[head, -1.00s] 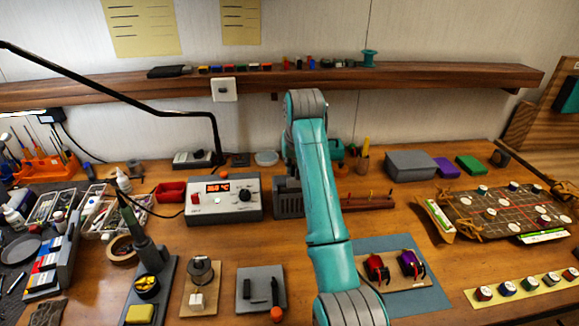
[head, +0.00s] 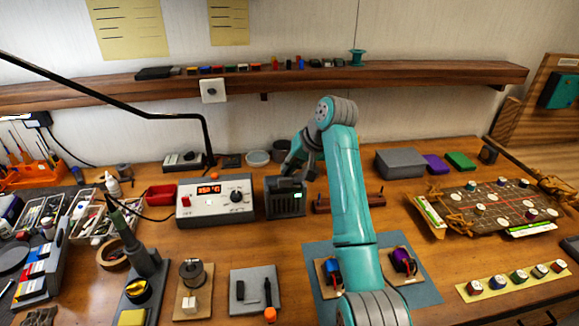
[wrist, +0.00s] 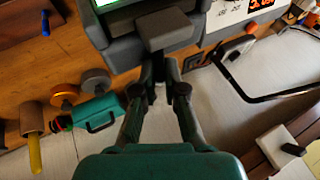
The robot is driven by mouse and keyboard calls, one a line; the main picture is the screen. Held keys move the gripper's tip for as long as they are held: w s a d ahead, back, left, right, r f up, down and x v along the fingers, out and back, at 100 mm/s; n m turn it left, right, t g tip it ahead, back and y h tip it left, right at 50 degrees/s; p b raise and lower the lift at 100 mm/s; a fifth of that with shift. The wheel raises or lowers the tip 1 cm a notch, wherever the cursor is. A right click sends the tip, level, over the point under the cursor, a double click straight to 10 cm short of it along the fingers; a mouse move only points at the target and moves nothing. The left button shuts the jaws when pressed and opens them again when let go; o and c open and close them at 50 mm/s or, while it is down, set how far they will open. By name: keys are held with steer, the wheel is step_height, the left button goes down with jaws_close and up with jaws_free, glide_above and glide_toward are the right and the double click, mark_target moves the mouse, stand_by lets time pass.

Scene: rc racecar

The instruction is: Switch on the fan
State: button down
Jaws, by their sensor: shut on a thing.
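The fan (head: 285,204) is a dark box with a slatted front, standing on the bench right of the temperature controller. A small green light shows at the right of its front, and part of its lit green panel shows at the top of the wrist view. A grey block (wrist: 167,30) juts from the fan (wrist: 125,52) in the wrist view. My gripper (wrist: 160,75) has its fingers brought close together at this block; their tips are partly hidden under it. In the head view my gripper (head: 293,168) is at the top of the fan.
The controller (head: 215,201) with a red display stands close left of the fan. A teal tool (wrist: 98,115) and pencil cup (wrist: 32,118) show in the wrist view. A shelf (head: 400,77) runs along the wall.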

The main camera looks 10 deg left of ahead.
steer(key=c, duration=1.5)
jaws_free()
steer(key=v, duration=0.7)
steer(key=shift+s+d+r, duration=0.1)
steer(key=shift+d+r, duration=0.05)
